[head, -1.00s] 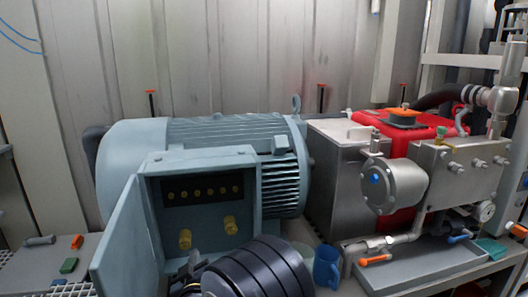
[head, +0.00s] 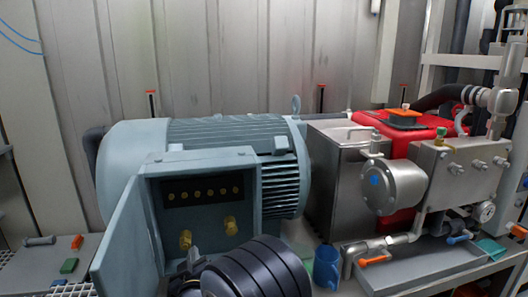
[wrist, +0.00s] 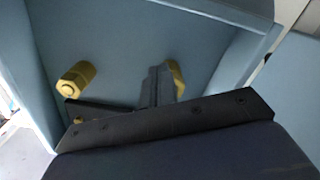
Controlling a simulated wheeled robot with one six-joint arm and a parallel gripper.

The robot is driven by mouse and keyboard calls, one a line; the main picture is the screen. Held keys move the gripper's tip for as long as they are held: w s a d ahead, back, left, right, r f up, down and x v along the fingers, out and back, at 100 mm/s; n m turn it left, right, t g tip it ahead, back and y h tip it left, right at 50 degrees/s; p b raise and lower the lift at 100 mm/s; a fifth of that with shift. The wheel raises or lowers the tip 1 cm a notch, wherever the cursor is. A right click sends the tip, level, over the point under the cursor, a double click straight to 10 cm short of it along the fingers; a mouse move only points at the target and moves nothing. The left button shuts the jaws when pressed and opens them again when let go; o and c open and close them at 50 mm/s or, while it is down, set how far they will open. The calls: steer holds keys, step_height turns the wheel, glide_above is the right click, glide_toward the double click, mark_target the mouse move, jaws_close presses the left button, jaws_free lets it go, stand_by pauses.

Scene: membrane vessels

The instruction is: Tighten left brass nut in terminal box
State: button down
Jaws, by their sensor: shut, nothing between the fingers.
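The terminal box (head: 203,158) on the motor's front is open, its door swung out to the left. The left brass nut (head: 185,240) sits low inside it, and another brass nut (head: 230,226) sits to its right. My gripper (head: 193,260) is shut and empty just below the left nut; I cannot tell whether it touches. The wrist view shows two brass nuts, one clear at left (wrist: 75,78) and one at right (wrist: 177,78). My dark fingers (wrist: 157,82) stand beside the right one there and partly cover it.
The box door (head: 127,240) stands close left of my gripper. A row of small brass terminals (head: 203,194) is above the nuts.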

steer(key=shift+a+r, duration=0.1)
steer(key=shift+r, duration=0.05)
steer(key=shift+s+a+f, duration=0.2)
steer(key=shift+a+f, duration=0.05)
steer(key=shift+a, duration=0.4)
stand_by(0.6)
steer(key=shift+f, duration=0.15)
steer(key=b+v, duration=0.1)
steer(key=v, duration=0.5)
steer(key=shift+f, duration=0.35)
steer(key=shift+d, duration=0.15)
